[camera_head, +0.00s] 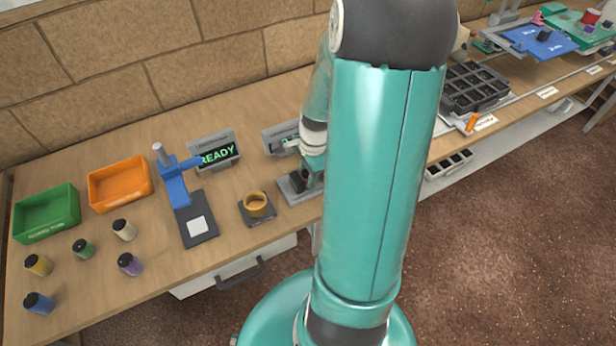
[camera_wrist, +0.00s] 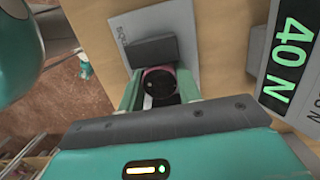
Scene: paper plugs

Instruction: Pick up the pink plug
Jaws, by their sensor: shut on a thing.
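The pink plug (camera_wrist: 159,82) shows in the wrist view as a round body with a dark top and a pink rim. My gripper (camera_wrist: 160,92) is around it, with one teal finger on each side, shut on it. A dark block (camera_wrist: 152,50) stands right behind the plug on a grey plate (camera_wrist: 186,30) on the wooden table. I cannot tell whether the plug touches the plate. In the head view my arm hides the plug and most of the gripper.
In the wrist view a display (camera_wrist: 288,60) reads 40 N at the right. In the head view a ring on a pad (camera_head: 256,206), a blue press (camera_head: 176,184), a READY screen (camera_head: 216,152), green (camera_head: 46,212) and orange (camera_head: 120,183) bins, and several other plugs stand left of my arm.

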